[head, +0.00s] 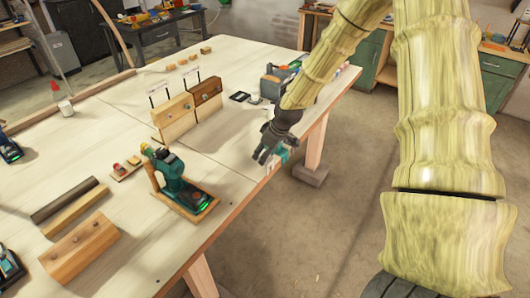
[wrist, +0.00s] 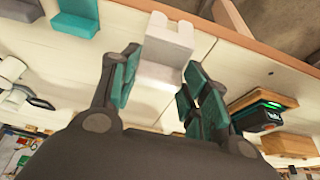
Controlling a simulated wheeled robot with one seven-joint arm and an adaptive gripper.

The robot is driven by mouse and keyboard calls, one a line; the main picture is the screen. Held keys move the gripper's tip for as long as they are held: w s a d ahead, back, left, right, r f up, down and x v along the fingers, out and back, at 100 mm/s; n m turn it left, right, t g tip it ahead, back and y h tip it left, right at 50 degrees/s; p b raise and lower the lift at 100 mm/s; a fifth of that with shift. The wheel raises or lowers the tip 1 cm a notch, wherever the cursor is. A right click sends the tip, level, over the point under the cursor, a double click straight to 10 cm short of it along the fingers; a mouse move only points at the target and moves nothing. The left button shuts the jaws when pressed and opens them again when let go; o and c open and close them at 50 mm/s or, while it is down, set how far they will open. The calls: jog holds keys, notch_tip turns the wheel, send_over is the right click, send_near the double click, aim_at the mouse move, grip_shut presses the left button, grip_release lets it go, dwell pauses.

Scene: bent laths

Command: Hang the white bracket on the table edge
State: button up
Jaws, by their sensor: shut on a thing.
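The white bracket (wrist: 163,60) is a pale block with a notched upper end in the wrist view. My gripper (wrist: 160,84) is shut on it, with a teal-padded finger on each side. In the wrist view its notched end lies close to the wooden strip along the table edge (wrist: 236,44); I cannot tell if they touch. In the head view my gripper (head: 268,155) is low at the right-hand table edge (head: 238,203), and the bracket is hard to make out there.
A teal power tool (head: 180,183) stands on a wooden base near the edge, left of my gripper. Wooden blocks (head: 175,117) stand farther back. A teal piece (wrist: 76,16) and a grey piece (wrist: 20,9) show in the wrist view. Floor is open beyond the edge.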

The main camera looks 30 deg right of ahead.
jog(key=shift+f+b, duration=1.15)
jog(key=shift+f, duration=1.4)
dwell(1.0)
jog(key=o, duration=1.2)
jog(key=shift+c, duration=0.2)
jog(key=shift+r+p, duration=2.6)
jog(key=shift+r, duration=0.95)
